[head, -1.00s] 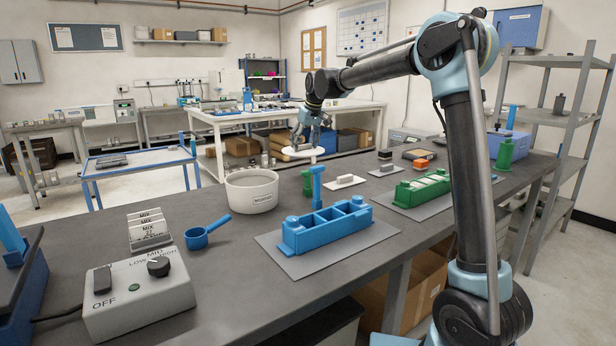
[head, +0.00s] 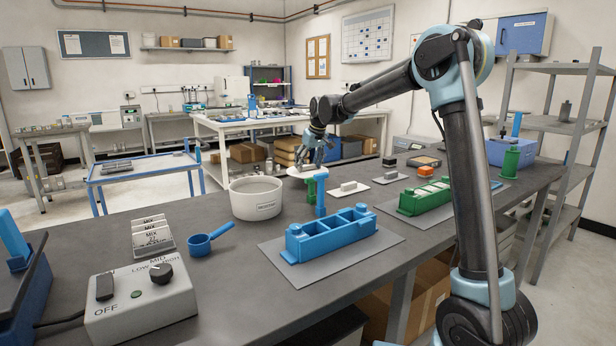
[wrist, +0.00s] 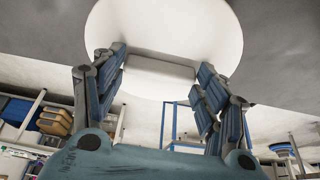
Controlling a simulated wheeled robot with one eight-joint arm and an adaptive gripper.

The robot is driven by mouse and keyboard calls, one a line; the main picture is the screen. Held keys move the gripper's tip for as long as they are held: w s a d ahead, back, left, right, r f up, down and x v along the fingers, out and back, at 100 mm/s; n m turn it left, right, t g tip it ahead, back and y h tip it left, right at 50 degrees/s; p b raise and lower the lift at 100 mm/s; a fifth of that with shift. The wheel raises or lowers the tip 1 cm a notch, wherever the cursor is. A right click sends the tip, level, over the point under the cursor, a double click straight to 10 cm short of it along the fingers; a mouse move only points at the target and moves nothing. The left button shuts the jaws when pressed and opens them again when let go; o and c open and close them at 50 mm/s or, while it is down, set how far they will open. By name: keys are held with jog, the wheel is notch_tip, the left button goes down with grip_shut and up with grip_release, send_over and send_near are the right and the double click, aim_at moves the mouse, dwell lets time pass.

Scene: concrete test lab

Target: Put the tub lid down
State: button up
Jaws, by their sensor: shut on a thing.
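My gripper (head: 318,152) is shut on the white round tub lid (head: 303,170), by a pale block-like grip on its top. The wrist view shows the lid (wrist: 165,28) as a broad white disc, with the fingers of my gripper (wrist: 162,65) on both sides of the grip. The lid looks level, low over the bench's far edge, behind and right of the tub (head: 257,198). I cannot tell whether it touches the bench. The pale tub stands open on the grey bench (head: 225,280), with a label on its front.
A green upright piece (head: 310,189) and a blue upright handle (head: 320,195) stand close before the lid. A blue divided holder (head: 330,235) sits on a grey mat. A white plate with a grey block (head: 348,187) is right of the lid.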

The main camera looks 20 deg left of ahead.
aim_at(309, 171)
jog(key=shift+f, duration=2.05)
jog(key=o, duration=1.1)
jog(key=shift+f, duration=0.1)
jog(key=v, duration=1.2)
jog(key=shift+d, duration=0.1)
